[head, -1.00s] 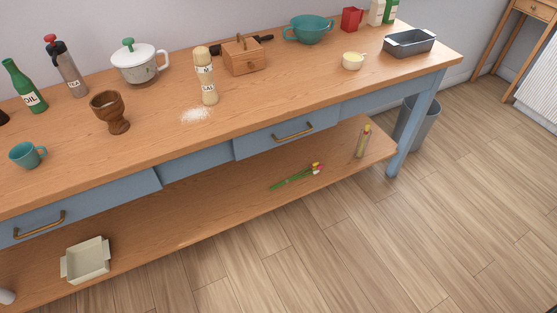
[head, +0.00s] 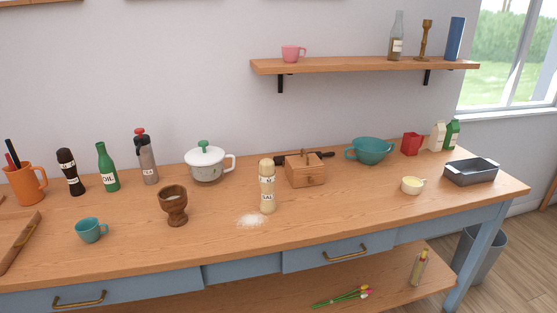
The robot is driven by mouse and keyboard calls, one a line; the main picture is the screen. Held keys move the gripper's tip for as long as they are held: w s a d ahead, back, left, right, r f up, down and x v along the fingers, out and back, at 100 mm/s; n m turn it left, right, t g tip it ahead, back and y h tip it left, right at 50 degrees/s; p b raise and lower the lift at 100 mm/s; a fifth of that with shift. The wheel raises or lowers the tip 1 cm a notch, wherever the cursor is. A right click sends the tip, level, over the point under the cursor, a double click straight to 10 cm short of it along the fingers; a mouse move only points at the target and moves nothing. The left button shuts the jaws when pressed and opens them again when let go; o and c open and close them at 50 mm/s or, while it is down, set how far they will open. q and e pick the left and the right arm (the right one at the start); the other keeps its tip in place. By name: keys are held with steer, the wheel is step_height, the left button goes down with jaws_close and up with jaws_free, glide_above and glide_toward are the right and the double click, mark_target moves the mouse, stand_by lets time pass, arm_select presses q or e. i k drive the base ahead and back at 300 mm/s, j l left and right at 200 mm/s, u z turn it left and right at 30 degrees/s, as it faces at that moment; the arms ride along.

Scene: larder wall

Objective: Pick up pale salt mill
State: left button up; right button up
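The pale salt mill (head: 267,188) stands upright near the middle of the wooden worktop in the head view. It is a light wood colour with a rounded top and a label with dark letters. A patch of spilled white salt (head: 251,221) lies on the worktop at its lower left. Neither of my grippers shows in the head view.
A brown wooden goblet (head: 173,206) stands left of the mill, a wooden box (head: 305,170) with a dark-handled thing behind it close on the right. A white lidded pot (head: 206,164) is behind. The worktop's front strip (head: 215,251) is clear.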

mark_target(267, 207)
steer(key=i+l, duration=0.8)
steer(key=l, duration=0.2)
steer(key=l+u, duration=0.1)
steer(key=u, duration=1.1)
steer(key=i+l, duration=0.05)
